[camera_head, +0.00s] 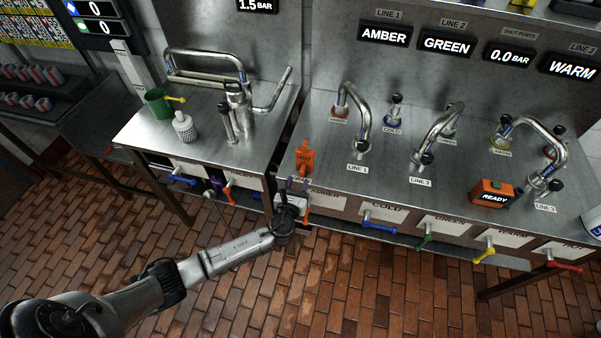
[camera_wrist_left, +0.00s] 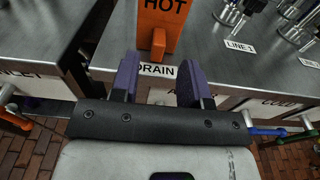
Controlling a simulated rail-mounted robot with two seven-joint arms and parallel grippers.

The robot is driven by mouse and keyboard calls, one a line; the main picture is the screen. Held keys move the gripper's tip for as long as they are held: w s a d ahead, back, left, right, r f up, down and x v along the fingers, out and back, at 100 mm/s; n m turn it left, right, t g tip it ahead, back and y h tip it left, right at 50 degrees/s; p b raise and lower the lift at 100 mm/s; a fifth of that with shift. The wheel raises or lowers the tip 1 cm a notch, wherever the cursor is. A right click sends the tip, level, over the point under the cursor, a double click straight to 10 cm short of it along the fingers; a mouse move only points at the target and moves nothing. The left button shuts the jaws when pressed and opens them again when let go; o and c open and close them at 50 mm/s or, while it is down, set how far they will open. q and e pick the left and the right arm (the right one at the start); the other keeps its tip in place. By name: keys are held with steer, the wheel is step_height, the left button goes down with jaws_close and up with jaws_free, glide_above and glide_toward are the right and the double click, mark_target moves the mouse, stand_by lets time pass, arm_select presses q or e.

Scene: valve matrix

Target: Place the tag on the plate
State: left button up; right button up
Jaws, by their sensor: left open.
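An orange tag marked HOT (camera_head: 304,158) stands near the front left corner of the right-hand steel counter. In the left wrist view the tag (camera_wrist_left: 161,18) is straight ahead, with a small orange knob low on its face. My left gripper (camera_head: 293,186) is at the counter's front edge, just in front of the tag. In the left wrist view its two purple fingers (camera_wrist_left: 158,82) are apart with nothing between them, and the tag is beyond the tips. A white DRAIN label (camera_wrist_left: 156,70) shows between the fingers. I cannot tell which surface is the plate. My right gripper is out of view.
Curved steel taps (camera_head: 361,115) stand on the right-hand counter, with an orange READY box (camera_head: 492,193). Coloured valve handles (camera_head: 380,221) stick out below its front edge. The left counter holds a green mug (camera_head: 156,103) and a white shaker (camera_head: 184,127). A gap separates the counters.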

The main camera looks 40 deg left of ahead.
arm_select(q)
steer(key=v, duration=0.6)
steer(key=s+d+n+g+h, duration=0.3)
steer(key=s+n+g, duration=0.3)
steer(key=s+n, duration=0.8)
steer(key=s+d+n+g+h, duration=0.3)
steer(key=s+d+n+g, duration=0.3)
steer(key=s+n, duration=0.9)
steer(key=shift+r+h, duration=0.4)
steer(key=shift+r, duration=0.05)
steer(key=shift+s+r+p, duration=0.1)
steer(key=shift+s+p, duration=0.05)
steer(key=shift+p, duration=0.2)
